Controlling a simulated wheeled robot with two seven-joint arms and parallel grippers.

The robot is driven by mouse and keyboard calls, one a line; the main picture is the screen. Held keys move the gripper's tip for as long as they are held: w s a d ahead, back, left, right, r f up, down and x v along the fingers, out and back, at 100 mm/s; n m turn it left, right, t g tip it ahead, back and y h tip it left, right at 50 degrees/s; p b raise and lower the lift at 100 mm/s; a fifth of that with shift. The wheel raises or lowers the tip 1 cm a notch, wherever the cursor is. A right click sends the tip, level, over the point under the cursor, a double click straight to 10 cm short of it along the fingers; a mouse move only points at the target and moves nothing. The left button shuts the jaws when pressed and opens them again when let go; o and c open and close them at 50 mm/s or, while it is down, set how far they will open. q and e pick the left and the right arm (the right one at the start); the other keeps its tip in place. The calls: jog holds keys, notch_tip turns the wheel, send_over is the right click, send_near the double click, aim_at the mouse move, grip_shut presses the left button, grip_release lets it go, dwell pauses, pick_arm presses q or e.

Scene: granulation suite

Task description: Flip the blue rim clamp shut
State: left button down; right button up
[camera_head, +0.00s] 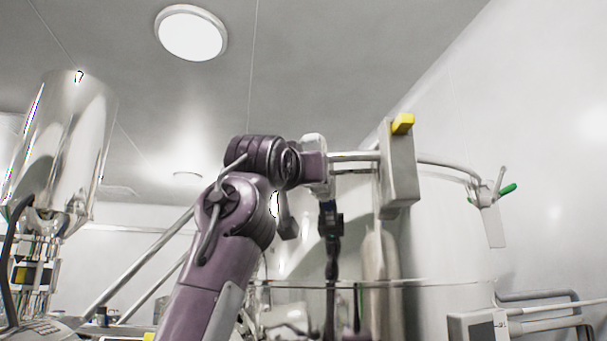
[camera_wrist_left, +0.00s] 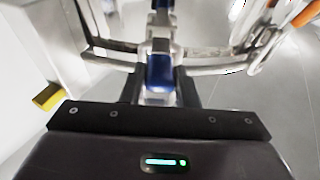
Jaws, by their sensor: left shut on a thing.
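In the left wrist view, my left gripper (camera_wrist_left: 161,82) is shut with a blue part of the rim clamp (camera_wrist_left: 159,72) between its dark fingers. The clamp's pale metal body continues beyond the fingertips, and a second blue piece shows at the top edge. A curved metal bar runs across the picture at the clamp. In the head view, my purple left arm (camera_head: 205,290) rises from the bottom and bends right. I cannot clearly make out its fingers or the clamp there. My right gripper is in neither view.
A grey box (camera_head: 400,165) with a yellow block (camera_head: 403,123) stands right of my wrist. A green-handled clamp (camera_head: 507,189) is farther right. An orange handle (camera_wrist_left: 306,13) shows in the wrist view. A shiny steel vessel (camera_head: 70,145) stands at left.

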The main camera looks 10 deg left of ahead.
pick_arm(q)
jog(key=shift+a+r, duration=0.1)
jog(key=c, duration=1.5)
grip_release()
jog(key=shift+c, duration=0.2)
jog(key=o, duration=0.4)
jog(key=shift+w+d+f, duration=0.2)
jog(key=shift+w+f, duration=0.05)
jog(key=shift+w, duration=0.45)
jog(key=shift+w+d+f, duration=0.1)
jog(key=shift+w, duration=0.1)
jog(key=shift+s, duration=0.25)
jog(key=shift+b+v, duration=2.3)
jog(key=shift+v, duration=1.45)
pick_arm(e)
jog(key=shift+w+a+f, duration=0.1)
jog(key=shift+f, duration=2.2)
